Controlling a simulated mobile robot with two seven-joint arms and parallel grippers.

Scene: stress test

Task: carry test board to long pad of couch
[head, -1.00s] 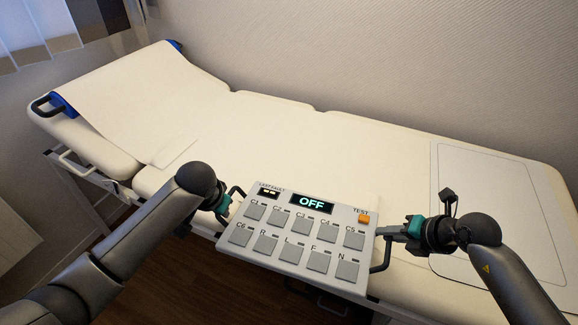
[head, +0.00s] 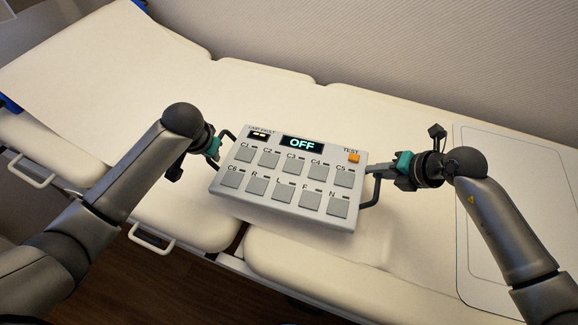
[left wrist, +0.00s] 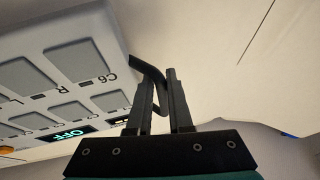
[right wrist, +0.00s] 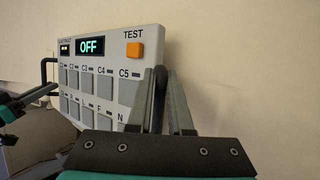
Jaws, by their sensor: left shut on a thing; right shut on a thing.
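The test board (head: 290,172) is a light grey panel with rows of grey buttons, an orange TEST button and a display reading OFF. It is held between my two grippers, above the couch (head: 420,130). My left gripper (head: 220,147) is shut on the board's left dark handle; the left wrist view shows the fingers (left wrist: 160,95) around it. My right gripper (head: 382,171) is shut on the right handle, and its fingers also show in the right wrist view (right wrist: 160,95). The couch's long pad (head: 310,262) lies under and right of the board. I cannot tell whether the board touches it.
A white paper sheet covers the raised head end of the couch at left. A clear flat mat (head: 520,200) lies on the pad at right. White metal rails (head: 150,240) stick out at the couch's near edge. A wall stands behind.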

